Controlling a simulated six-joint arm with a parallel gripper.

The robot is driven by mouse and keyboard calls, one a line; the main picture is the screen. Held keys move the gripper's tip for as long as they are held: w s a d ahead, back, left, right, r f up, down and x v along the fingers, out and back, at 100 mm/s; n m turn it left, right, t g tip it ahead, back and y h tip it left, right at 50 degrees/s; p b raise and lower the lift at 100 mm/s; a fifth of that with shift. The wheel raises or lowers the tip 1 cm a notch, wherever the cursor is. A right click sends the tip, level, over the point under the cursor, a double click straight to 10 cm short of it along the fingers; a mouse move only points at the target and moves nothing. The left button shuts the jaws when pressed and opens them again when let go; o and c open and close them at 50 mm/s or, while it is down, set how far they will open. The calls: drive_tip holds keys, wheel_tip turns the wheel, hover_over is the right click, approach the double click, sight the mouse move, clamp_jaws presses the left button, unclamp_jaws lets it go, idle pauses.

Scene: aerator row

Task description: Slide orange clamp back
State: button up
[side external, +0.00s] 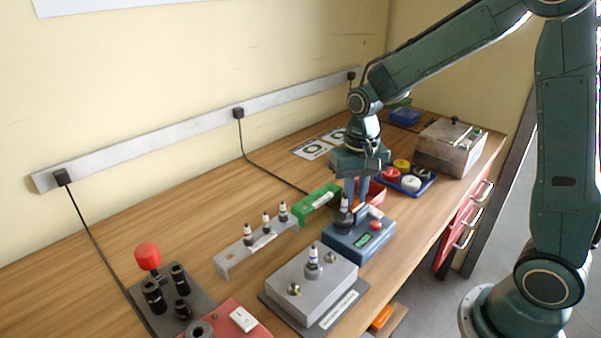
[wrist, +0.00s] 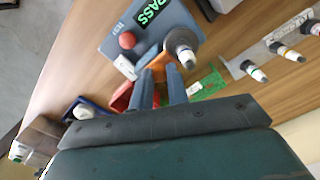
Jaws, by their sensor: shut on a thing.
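The orange clamp (wrist: 156,62) is on the blue-grey tester box (wrist: 128,24), beside a dark round holder with a spark plug (wrist: 184,52) in it. My gripper (wrist: 160,77) is shut on the clamp, with one finger on each side of it. In the side view my gripper (side external: 356,203) points down at the back of the tester box (side external: 345,247), and the clamp is hidden there. The box's green display reads PASS in the wrist view. A red button (wrist: 127,40) sits near the display.
A metal rack (side external: 240,256) with several spark plugs and a green block (side external: 316,203) stand left of the tester. A grey block (side external: 325,292) with a plug is in front. A blue tray (side external: 425,184) with round caps and a metal box (side external: 440,152) stand behind.

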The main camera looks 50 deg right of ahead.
drive_tip(key=shift+d, duration=0.8)
drive_tip(key=o, duration=0.6)
drive_tip(key=shift+o, duration=0.2)
drive_tip(key=shift+r, duration=0.1)
wheel_tip(320, 180, up, 8)
idle(0.6)
